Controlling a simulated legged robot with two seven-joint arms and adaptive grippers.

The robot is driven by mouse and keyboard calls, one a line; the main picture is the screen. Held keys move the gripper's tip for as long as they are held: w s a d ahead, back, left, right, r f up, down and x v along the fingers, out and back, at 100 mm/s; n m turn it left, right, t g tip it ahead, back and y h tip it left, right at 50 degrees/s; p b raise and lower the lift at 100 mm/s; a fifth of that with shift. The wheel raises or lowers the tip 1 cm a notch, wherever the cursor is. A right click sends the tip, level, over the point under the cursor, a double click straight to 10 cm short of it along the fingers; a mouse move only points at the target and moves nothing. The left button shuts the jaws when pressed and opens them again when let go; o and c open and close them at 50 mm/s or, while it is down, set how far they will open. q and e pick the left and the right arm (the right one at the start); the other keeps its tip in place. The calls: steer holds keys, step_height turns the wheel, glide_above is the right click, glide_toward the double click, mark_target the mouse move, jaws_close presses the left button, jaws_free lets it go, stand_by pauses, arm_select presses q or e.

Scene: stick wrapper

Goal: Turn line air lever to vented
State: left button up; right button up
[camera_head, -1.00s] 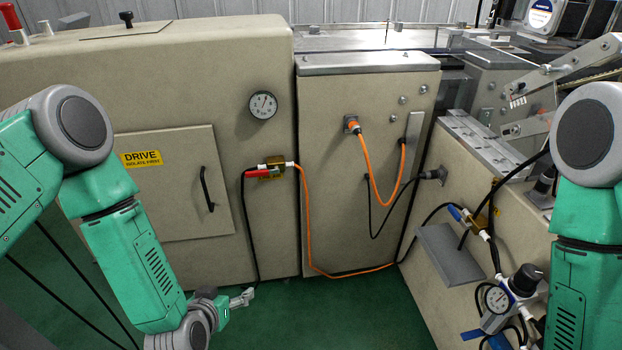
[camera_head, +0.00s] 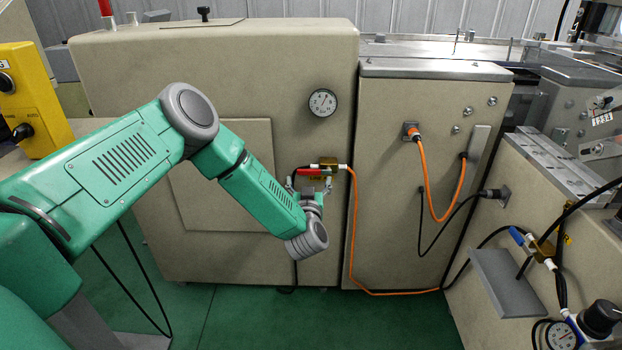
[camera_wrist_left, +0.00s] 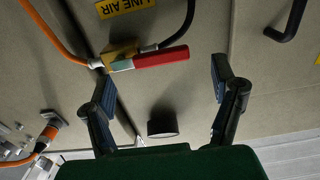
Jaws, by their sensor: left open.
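The line air valve is a brass block (camera_head: 328,163) with a red lever (camera_head: 311,172) on the front of the beige cabinet. The lever lies roughly horizontal, pointing left from the block in the head view. In the left wrist view, the red lever (camera_wrist_left: 162,58) points right from the brass block (camera_wrist_left: 119,53), beside a yellow LINE AIR label (camera_wrist_left: 128,7). My left gripper (camera_head: 309,184) is just below the lever, its fingers open and empty. In the left wrist view, the spread fingertips (camera_wrist_left: 165,80) are either side of the lever, and contact cannot be told. My right gripper is not in view.
An orange hose (camera_head: 352,230) runs down from the valve's right side. A gauge (camera_head: 322,103) sits above it. A blue-handled valve (camera_head: 517,236) and a grey shelf (camera_head: 507,283) stand at right. A yellow switch box (camera_head: 33,100) is at far left.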

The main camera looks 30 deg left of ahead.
mark_target(309, 173)
arm_select(q)
steer(key=shift+b+x, duration=0.5)
steer(key=shift+x, duration=1.85)
